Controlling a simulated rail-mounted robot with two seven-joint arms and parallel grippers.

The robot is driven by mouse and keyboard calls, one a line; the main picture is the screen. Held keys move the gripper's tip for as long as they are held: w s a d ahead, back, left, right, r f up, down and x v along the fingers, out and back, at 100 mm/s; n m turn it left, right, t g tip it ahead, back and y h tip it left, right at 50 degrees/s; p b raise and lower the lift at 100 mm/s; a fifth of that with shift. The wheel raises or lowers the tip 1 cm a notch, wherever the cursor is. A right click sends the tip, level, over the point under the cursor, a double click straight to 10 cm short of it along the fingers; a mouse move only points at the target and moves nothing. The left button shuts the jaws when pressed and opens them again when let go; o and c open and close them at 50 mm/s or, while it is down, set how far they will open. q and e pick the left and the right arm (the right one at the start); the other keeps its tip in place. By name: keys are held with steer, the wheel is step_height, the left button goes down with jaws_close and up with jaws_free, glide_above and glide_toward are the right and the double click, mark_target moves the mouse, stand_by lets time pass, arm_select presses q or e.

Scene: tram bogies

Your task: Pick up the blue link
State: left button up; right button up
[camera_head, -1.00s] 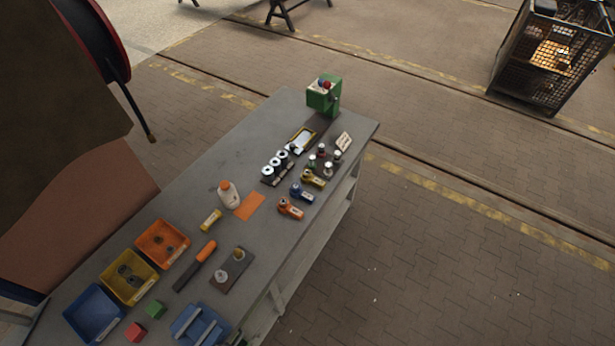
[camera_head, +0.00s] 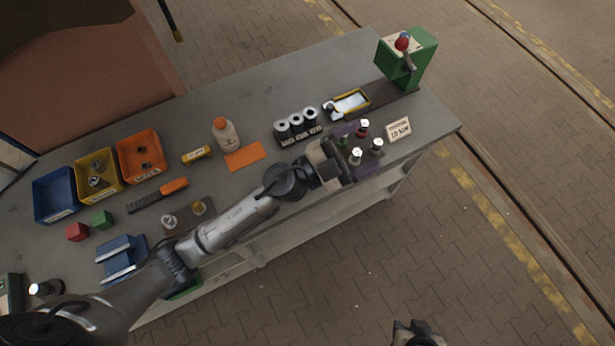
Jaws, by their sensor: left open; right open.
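The blue link is not visible in the head view now. My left arm crosses the front part of the table where the links lay, and it hides them. My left gripper (camera_head: 346,156) is over the table's front right part, beside the small stand of white-topped posts (camera_head: 356,156). It is open, and I see nothing held in it. My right gripper (camera_head: 415,333) shows only in part at the bottom edge, over the floor in front of the table, apart from everything. It is open.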

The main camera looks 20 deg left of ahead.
arm_select(q)
steer(key=w+d+f+m+g+y+b, duration=0.1)
steer(key=d+f+m+g+y+b, duration=0.15)
steer(key=f+m+g, duration=0.4)
steer(key=d+f+m+g+y+b, duration=0.15)
steer(key=f+m+g+b, duration=0.25)
steer(key=f+g, duration=0.5)
steer(key=w+a+f+n+t+y+b, duration=0.1)
steer(key=w+a+f+n+y+b, duration=0.2)
steer(key=a+y, duration=0.5)
steer(key=w+a+f+y+b, duration=0.2)
steer(key=w+a+f+y, duration=0.3)
steer(key=a, duration=0.5)
steer(key=shift+y, duration=0.4)
step_height(320, 180, down, 7)
steer(key=shift+a, duration=0.1)
steer(key=shift+f, duration=3.1)
arm_select(e)
step_height(320, 180, down, 13)
steer(key=shift+s+a+f, duration=0.15)
steer(key=shift+a+f, duration=0.05)
arm_select(q)
steer(key=c, duration=0.6)
jaws_close()
